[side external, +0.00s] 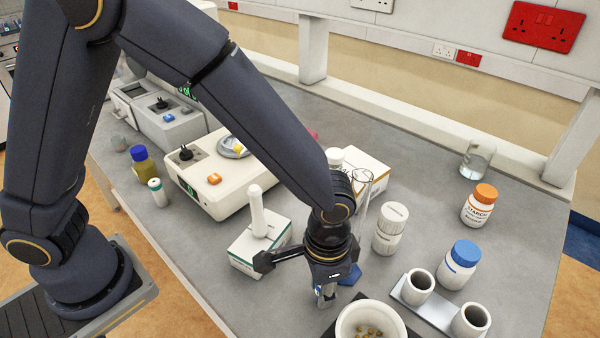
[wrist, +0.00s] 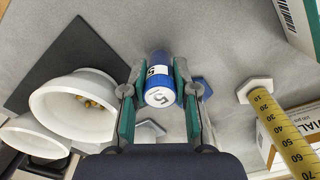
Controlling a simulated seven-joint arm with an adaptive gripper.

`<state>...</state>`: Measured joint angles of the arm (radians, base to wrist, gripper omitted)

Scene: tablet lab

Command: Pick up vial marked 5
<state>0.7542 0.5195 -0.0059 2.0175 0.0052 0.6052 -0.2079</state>
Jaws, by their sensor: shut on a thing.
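The vial marked 5 (wrist: 160,84) is a blue cylinder with a white end and a white label, both showing a 5. In the wrist view it sits between the two green-lined fingers of my gripper (wrist: 158,95), which are shut on it. In the side external view my gripper (side external: 325,298) points down at the bench, left of a white bowl. The vial is largely hidden by the fingers there. I cannot tell whether it touches the bench.
A white bowl (side external: 368,322) with small yellowish pieces stands on a dark mat (wrist: 75,62) close beside my gripper. A yellow graduated cylinder (wrist: 290,140) is on the other side. A white-green box (side external: 262,245) and white bottle (side external: 390,228) stand near. Bench farther right is partly clear.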

